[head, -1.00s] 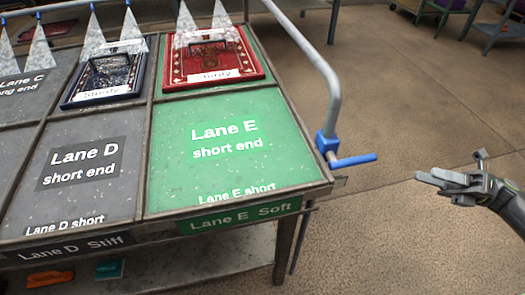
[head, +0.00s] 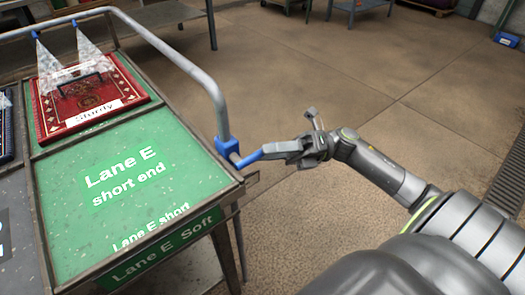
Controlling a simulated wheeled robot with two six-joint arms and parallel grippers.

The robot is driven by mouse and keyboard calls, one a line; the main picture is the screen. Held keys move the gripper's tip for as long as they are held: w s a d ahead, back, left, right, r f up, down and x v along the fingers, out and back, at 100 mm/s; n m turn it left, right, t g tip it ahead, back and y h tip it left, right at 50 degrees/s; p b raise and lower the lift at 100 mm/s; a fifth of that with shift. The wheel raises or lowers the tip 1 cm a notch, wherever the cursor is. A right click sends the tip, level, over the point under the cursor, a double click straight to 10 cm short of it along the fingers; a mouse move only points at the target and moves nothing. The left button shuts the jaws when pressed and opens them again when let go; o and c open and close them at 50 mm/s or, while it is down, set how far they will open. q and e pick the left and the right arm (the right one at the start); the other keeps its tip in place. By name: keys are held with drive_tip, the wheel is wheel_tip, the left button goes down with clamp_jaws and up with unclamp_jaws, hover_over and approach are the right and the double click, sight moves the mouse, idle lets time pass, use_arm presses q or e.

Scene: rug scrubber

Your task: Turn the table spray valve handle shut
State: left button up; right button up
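The blue spray valve (head: 227,146) sits low on the grey pipe at the table's right corner. Its blue lever handle (head: 248,158) points right, out from the table, across the pipe. My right gripper (head: 272,151) is at the handle's outer end, its fingertips overlapping or touching it. Whether the fingers are closed on the handle is too small to tell. White spray cones (head: 93,54) fall from the overhead pipe onto the red rug. My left gripper is not in view.
The green Lane E table top (head: 190,165) holds a red patterned rug (head: 125,92) with a handle on it. The grey pipe (head: 190,63) arches over the table. The floor to the right is open, with a drain grate (head: 510,180) at the far right.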

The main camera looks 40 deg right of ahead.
drive_tip(key=shift+x, duration=0.95)
clamp_jaws()
